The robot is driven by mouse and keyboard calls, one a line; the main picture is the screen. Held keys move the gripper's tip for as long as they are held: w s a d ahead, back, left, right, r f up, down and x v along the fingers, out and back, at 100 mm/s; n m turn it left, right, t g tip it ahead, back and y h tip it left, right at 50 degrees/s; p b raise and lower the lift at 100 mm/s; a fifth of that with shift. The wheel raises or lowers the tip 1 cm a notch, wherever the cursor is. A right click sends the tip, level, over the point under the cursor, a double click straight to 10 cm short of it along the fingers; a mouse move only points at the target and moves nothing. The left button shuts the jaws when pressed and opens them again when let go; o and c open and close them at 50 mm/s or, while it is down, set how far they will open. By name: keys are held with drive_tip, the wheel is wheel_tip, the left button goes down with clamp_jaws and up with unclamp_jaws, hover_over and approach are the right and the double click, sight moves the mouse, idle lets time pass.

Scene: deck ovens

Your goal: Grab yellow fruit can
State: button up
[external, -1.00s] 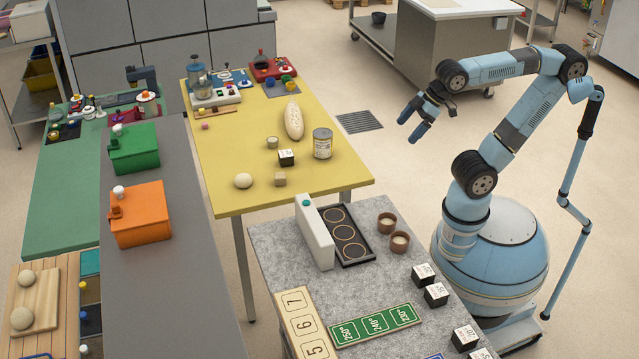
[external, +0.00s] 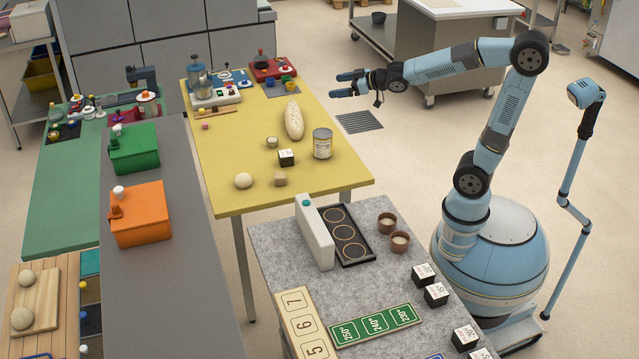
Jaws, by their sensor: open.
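A can with a pale yellowish label and a grey metal top (external: 322,143) stands upright near the right edge of the yellow table (external: 240,190). Its label is too small to read. My gripper (external: 342,84) is open and empty. It is raised in the air, beyond the table's right edge in the picture, and points left. It appears above and behind the can, clear of it.
A dough ball (external: 243,180) is further left. The grey table (external: 270,262) holds a black tray and brown cups.

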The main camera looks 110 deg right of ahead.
sight(322, 133)
drive_tip(key=s+d+f+t+h, duration=0.1)
drive_tip(key=s+d+t, duration=0.15)
drive_tip(key=d, duration=0.55)
drive_tip(key=s+d+f+t+h, duration=0.1)
drive_tip(key=s+d+f, duration=0.1)
drive_tip(key=s+d, duration=0.35)
wheel_tip(322, 133, down, 29)
drive_tip(key=w+d, duration=0.2)
drive_tip(key=shift+m, duration=0.4)
drive_tip(key=shift+x, duration=3.4)
drive_tip(key=shift+f, duration=0.2)
drive_tip(key=c, duration=1.7)
drive_tip(key=shift+r, duration=0.1)
